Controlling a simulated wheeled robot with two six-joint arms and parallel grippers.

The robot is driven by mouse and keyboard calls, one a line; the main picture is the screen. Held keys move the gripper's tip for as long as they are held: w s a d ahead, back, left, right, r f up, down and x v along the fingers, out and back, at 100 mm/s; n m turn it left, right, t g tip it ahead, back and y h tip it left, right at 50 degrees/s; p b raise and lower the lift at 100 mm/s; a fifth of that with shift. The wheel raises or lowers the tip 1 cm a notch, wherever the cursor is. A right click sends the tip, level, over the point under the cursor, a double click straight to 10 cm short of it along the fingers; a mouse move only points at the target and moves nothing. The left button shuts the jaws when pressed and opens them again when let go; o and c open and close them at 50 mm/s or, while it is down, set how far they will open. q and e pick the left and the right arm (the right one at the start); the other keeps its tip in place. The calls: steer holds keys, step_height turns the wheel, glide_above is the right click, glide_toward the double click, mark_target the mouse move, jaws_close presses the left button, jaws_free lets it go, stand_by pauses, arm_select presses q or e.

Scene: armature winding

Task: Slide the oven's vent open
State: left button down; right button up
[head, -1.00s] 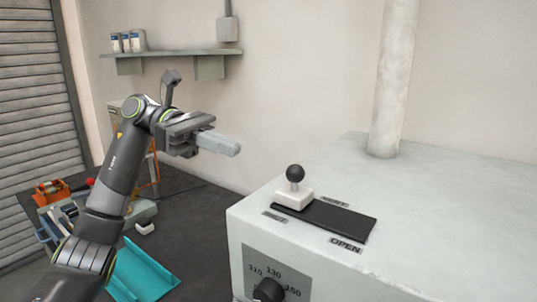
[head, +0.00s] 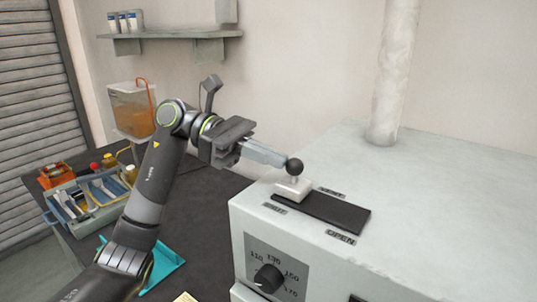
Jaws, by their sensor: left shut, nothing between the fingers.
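The oven (head: 430,185) is a pale box with a flue pipe on top. Its vent slider is a white block (head: 293,188) with a black ball knob (head: 294,167) on a post, at the left, SHUT end of a dark slot plate (head: 335,211). The OPEN label (head: 341,237) is by the plate's right end. My left gripper (head: 282,160) is shut and empty, its fingertips close to the left side of the knob. I cannot tell whether they touch it. My right gripper is not in view.
A dial (head: 268,278) is on the oven's front. The flue pipe (head: 394,75) rises behind the slider. A toolbox (head: 88,195), a container of orange liquid (head: 133,108) and a teal tray (head: 165,265) are on the left. The oven top right of the plate is clear.

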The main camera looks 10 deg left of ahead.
arm_select(q)
steer(key=s+d+b, duration=0.1)
steer(key=d, duration=0.1)
steer(key=s+d+b, duration=0.1)
steer(key=d+b, duration=0.1)
steer(key=d, duration=0.1)
steer(key=s+d+b, duration=0.1)
steer(key=d+b, duration=0.1)
steer(key=d, duration=0.1)
steer(key=shift+s+d+f, duration=0.1)
steer(key=shift+s+d, duration=0.15)
steer(key=shift+a, duration=0.1)
